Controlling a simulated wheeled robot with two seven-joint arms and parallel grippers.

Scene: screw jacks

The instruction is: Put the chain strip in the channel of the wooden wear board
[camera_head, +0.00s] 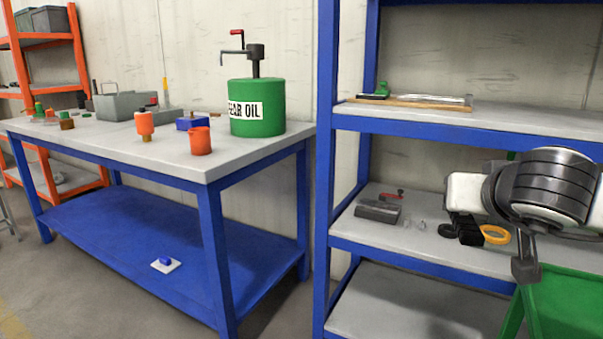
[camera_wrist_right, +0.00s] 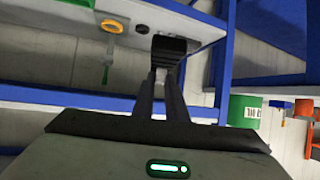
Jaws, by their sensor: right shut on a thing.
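The wooden wear board (camera_head: 415,103) lies on the upper shelf at the right of the head view. A green clamp-like piece (camera_head: 380,90) sits at its left end, and a pale strip runs along its top. The channel is too small to make out. My right gripper (camera_wrist_right: 166,76) is shut on the dark, ribbed chain strip (camera_wrist_right: 172,46), which shows at its fingertips in the wrist view. In the head view, black pieces show below my right arm near the lower shelf; I cannot tell strip from fingers there. My left gripper is not in view.
The middle shelf (camera_head: 350,232) holds a grey block (camera_head: 378,211), small clear pieces and a yellow ring (camera_head: 495,234). A blue post (camera_head: 326,150) stands left of the shelves. A green cart (camera_head: 565,300) is at lower right. The workbench (camera_head: 190,165) carries a green oil can (camera_head: 257,107).

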